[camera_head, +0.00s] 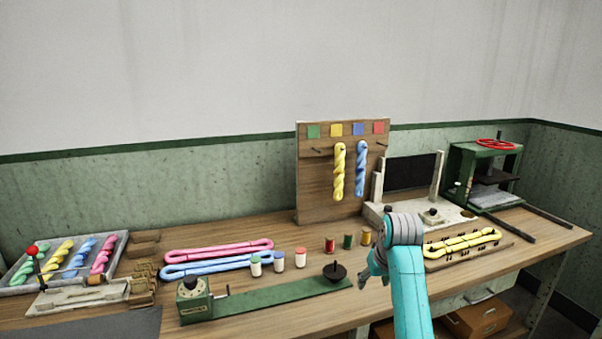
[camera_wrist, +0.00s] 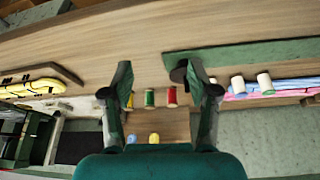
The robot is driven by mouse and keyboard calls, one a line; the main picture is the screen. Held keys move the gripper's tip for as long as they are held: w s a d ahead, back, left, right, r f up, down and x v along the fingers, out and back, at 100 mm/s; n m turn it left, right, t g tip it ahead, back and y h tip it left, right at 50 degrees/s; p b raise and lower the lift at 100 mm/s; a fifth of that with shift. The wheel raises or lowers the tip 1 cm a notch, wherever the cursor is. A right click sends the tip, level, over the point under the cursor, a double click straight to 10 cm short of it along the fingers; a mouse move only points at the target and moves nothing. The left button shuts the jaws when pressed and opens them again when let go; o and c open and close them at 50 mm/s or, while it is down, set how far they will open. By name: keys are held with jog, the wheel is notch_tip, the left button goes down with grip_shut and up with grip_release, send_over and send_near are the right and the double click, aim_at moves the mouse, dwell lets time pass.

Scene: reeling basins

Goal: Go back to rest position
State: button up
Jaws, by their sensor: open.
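My gripper (camera_head: 374,268) is at the end of my turquoise arm, above the front part of the wooden workbench (camera_head: 450,281) in the head view. In the wrist view my gripper (camera_wrist: 162,84) shows two dark fingers spread apart with nothing between them. Beyond the fingertips stand small thread spools: a green spool (camera_wrist: 149,98), a red spool (camera_wrist: 172,96) and a yellow one partly hidden by the left finger. The fingers do not appear to touch any object.
A pegboard (camera_head: 314,188) holds a yellow and a blue skein. A green winder (camera_head: 270,297) lies left of my gripper. A yellow skein (camera_head: 462,244) on a board lies to the right. A tray (camera_head: 18,286) of skeins is far left; a green press (camera_head: 484,176) is back right.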

jog(key=s+f+t, duration=0.1)
jog(key=s+f, duration=0.3)
jog(key=f, duration=0.5)
jog(key=s+f+t, duration=0.1)
jog(key=s+f, duration=0.3)
jog(key=f, duration=0.6)
jog(key=s+f+m+t, duration=0.1)
jog(key=s+f, duration=0.4)
jog(key=s, duration=0.4)
jog(key=s+f+t, duration=0.2)
jog(key=s+f, duration=0.3)
jog(key=s, duration=0.3)
jog(key=s+r+t, duration=0.2)
jog(key=s+r, duration=0.1)
jog(key=s, duration=1.9)
jog(key=s+r+t, duration=0.3)
jog(key=s+r, duration=1.1)
jog(key=r, duration=0.1)
jog(key=shift+s+a+r+m+h, duration=0.3)
jog(key=shift+s+a+m+h, duration=0.05)
jog(key=shift+s+m+h, duration=0.05)
